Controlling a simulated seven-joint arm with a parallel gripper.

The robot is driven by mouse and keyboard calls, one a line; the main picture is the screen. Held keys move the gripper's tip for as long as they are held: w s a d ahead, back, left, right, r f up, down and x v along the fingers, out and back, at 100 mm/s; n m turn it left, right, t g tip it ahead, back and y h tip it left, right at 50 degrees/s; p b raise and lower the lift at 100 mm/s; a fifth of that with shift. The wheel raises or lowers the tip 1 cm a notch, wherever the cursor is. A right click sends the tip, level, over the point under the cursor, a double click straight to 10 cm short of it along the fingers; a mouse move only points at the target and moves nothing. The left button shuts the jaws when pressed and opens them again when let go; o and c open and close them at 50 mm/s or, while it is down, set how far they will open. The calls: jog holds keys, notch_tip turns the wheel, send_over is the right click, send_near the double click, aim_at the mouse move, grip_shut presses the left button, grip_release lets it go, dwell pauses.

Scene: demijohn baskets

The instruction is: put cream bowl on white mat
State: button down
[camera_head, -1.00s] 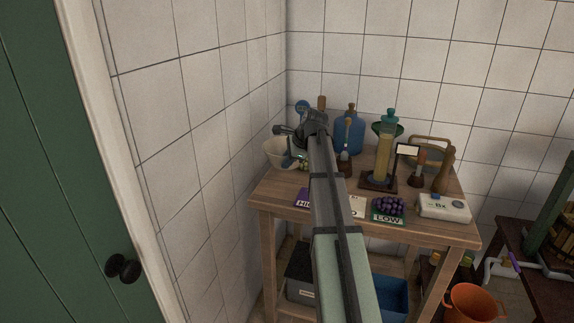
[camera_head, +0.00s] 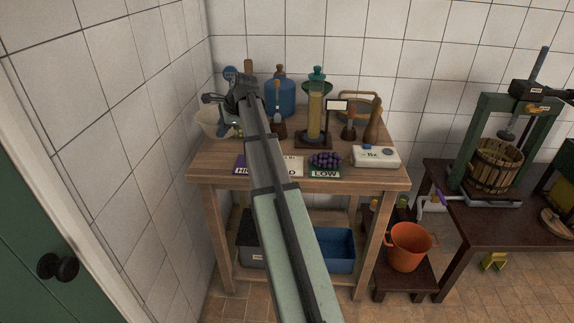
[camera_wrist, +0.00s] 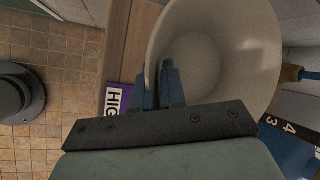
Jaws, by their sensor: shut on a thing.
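The cream bowl (camera_head: 210,123) is at the back left of the wooden table, partly hidden by my gripper (camera_head: 228,120). In the wrist view the bowl (camera_wrist: 216,75) fills the upper right, and my gripper (camera_wrist: 170,75) is shut on its left wall, near the rim. I cannot tell whether the bowl touches the table. The white mat (camera_head: 293,164) lies at the table's front, between the purple HIGH mat (camera_head: 241,164) and the green LOW mat (camera_head: 324,174). My arm covers part of the white mat.
Dark grapes (camera_head: 325,160) sit on the green mat. A white box (camera_head: 376,156) is at the front right. A blue jug (camera_head: 281,98), a yellow cylinder (camera_head: 315,112) and a wooden pestle (camera_head: 374,122) stand behind. A tiled wall is close on the left.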

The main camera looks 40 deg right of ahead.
jog(key=s+d+r+m+t+h, duration=0.1)
jog(key=s+d+r+m+h, duration=0.15)
jog(key=s+d, duration=1.5)
jog(key=shift+s+a+f+n+g+y, duration=0.5)
jog(key=shift+s+a+f+n+y, duration=0.6)
jog(key=shift+s+a, duration=0.8)
jog(key=shift+f, duration=4.7)
jog(key=shift+f, duration=0.1)
jog(key=c, duration=1.2)
grip_release()
